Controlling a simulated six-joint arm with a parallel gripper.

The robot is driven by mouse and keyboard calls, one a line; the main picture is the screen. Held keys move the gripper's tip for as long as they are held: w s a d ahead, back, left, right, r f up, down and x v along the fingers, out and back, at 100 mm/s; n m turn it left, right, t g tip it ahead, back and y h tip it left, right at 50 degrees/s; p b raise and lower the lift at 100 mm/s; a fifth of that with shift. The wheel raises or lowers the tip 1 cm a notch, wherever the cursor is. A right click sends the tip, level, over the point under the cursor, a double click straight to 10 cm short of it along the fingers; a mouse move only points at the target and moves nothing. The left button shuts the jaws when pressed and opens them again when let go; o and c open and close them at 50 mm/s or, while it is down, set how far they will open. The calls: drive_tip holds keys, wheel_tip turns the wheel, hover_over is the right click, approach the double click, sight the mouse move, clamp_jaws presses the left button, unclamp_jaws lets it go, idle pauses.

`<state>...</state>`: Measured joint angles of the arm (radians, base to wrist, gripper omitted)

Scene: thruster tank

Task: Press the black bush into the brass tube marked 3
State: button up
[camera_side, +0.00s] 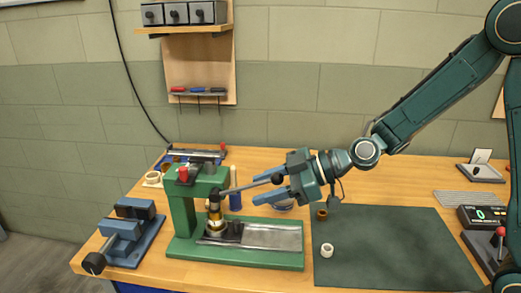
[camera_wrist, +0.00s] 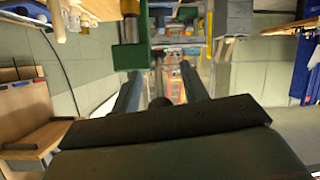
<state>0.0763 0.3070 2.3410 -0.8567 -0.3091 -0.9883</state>
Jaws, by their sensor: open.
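A green lever press (camera_side: 180,212) stands left of centre in the side view; its green body also shows in the wrist view (camera_wrist: 131,52). A brass tube (camera_side: 215,226) stands upright under the ram, with a dark part directly above it. I cannot tell whether that dark part is the black bush or the ram's end, and no mark 3 is legible. The press lever ends in a black ball knob (camera_side: 277,179). My gripper (camera_side: 260,187) is open, its blue fingers on either side of the lever near the knob. Its fingers also show in the wrist view (camera_wrist: 160,80).
A blue vise (camera_side: 130,235) stands at the left edge. A digital readout (camera_side: 483,216) is at the right. Much of the mat is clear.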

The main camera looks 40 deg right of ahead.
drive_tip(key=v, duration=1.3)
idle(0.4)
drive_tip(key=shift+w+a+r, duration=0.1)
drive_tip(key=shift+w, duration=0.05)
clamp_jaws()
drive_tip(key=w+a+r+m+g+h, duration=0.1)
drive_tip(key=w+r+g+h, duration=0.1)
drive_tip(key=r, duration=0.5)
drive_tip(key=w+a+r+m+g+h, duration=0.1)
drive_tip(key=w+r+m+g+h, duration=0.1)
drive_tip(key=r, duration=0.5)
drive_tip(key=shift+w+a+m+g+h, duration=0.3)
drive_tip(key=shift+w+a+g+h, duration=0.15)
drive_tip(key=shift+w+g, duration=0.8)
